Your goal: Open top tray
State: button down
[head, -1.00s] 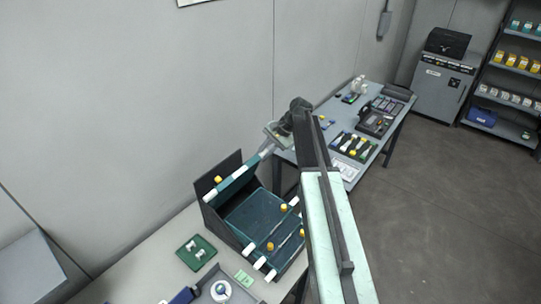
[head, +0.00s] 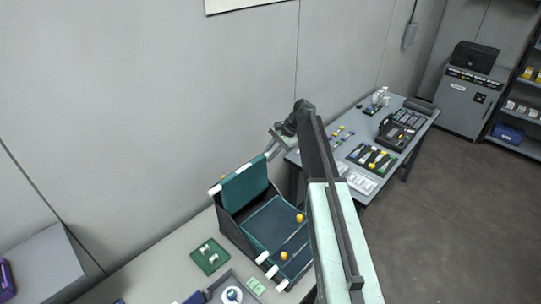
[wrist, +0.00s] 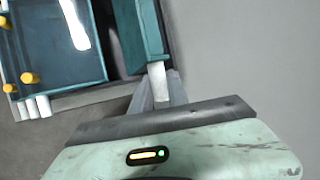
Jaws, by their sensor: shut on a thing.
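The top tray (head: 243,187) is a teal panel with white end pieces, standing steeply tilted at the back of a dark stacked-tray unit (head: 233,222). My gripper (head: 272,152) is at its upper right corner. In the wrist view, my gripper (wrist: 158,98) is shut on the white end piece (wrist: 157,76) of the teal tray (wrist: 150,28). The lower teal trays (head: 272,222) show below it, with yellow knobs (head: 299,218) and white front tabs (head: 263,257). My arm hides part of the unit's right side.
The unit stands on a grey bench against the wall (head: 130,110). A green tray (head: 210,262) with white parts and a green card (head: 256,286) lie in front. A second table (head: 345,128) with tools stands behind my arm. Open floor (head: 450,220) lies to the right.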

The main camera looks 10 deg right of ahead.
jog(key=c, duration=1.6)
grip_release()
jog(key=shift+o, duration=0.2)
jog(key=shift+r, duration=0.1)
jog(key=w+p+v, duration=0.1)
jog(key=p+v, duration=0.5)
jog(key=v, duration=0.1)
jog(key=shift+s+d+r+p, duration=0.2)
jog(key=shift+s+p, duration=0.1)
jog(key=shift+s, duration=0.2)
jog(key=shift+f, duration=0.1)
